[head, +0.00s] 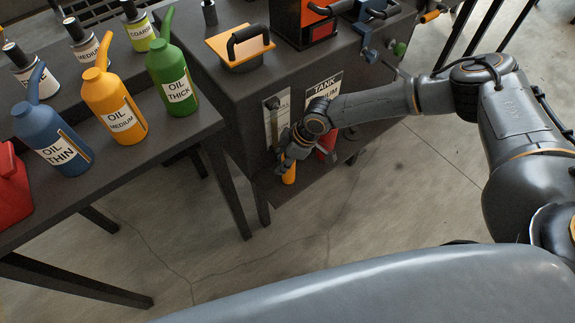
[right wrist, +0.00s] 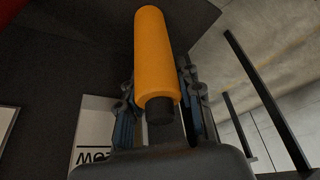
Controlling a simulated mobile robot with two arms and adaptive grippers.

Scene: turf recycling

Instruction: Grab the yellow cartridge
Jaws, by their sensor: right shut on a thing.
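The yellow cartridge (right wrist: 154,60) is an orange-yellow cylinder with a dark end piece. In the right wrist view it lies lengthwise between the fingers of my right gripper (right wrist: 158,108), which is shut on it. In the head view the cartridge (head: 289,173) shows just below my right gripper (head: 287,160), at the lower shelf of the workbench; the fingers hide its upper part. I cannot tell whether it still touches the shelf. My left gripper is not in view.
The dark workbench (head: 222,95) stands above the shelf (head: 300,187), with a red object (head: 327,146) close by. The left table (head: 120,165) carries blue (head: 52,140), yellow (head: 112,105) and green (head: 172,80) oil bottles. Open floor (head: 400,190) lies in front of the shelf.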

